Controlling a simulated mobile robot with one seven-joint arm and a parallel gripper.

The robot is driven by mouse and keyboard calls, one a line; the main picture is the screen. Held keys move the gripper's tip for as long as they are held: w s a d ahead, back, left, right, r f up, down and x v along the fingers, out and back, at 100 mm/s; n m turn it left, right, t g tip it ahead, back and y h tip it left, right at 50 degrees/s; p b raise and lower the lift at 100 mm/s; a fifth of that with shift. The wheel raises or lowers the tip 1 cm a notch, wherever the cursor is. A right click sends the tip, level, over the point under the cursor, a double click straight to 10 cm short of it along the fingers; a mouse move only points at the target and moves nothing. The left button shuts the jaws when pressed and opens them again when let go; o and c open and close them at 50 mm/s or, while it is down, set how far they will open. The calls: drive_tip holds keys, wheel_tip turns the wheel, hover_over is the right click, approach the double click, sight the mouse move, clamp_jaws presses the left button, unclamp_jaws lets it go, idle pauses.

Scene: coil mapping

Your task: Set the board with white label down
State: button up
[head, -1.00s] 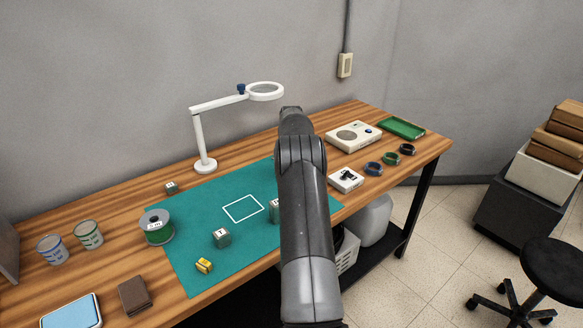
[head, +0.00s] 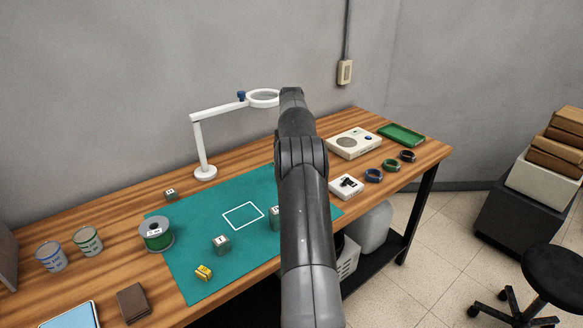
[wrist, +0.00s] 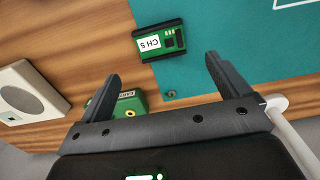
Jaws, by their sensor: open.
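In the head view my own arm hides the gripper and this board.
The teal mat (head: 195,255) has a white outlined rectangle (head: 243,216), a wire spool (head: 157,234), grey cubes (head: 221,245) and a yellow piece (head: 204,272). A magnifier lamp (head: 203,140) stands behind. Another labelled green item (wrist: 130,103) sits beside my left finger.

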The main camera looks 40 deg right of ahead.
drive_tip(key=s+a+r+t, duration=0.1)
drive_tip(key=s+a+r, duration=0.1)
drive_tip(key=a+r, duration=1.2)
drive_tip(key=s+a+r+t, duration=0.1)
drive_tip(key=s+a+r, duration=0.75)
drive_tip(key=a, duration=0.35)
drive_tip(key=s+a+t, duration=0.2)
drive_tip(key=s+a, duration=0.9)
drive_tip(key=s, duration=0.2)
drive_tip(key=s+a+f, duration=0.3)
drive_tip(key=s+f, duration=0.1)
drive_tip(key=s, duration=0.3)
drive_tip(key=s+a+f+t, duration=0.1)
drive_tip(key=s+a+f, duration=0.3)
drive_tip(key=s, duration=0.4)
drive_tip(key=shift+s+f+t, duration=0.25)
drive_tip(key=shift+f+t, duration=0.05)
drive_tip(key=shift+f, duration=0.05)
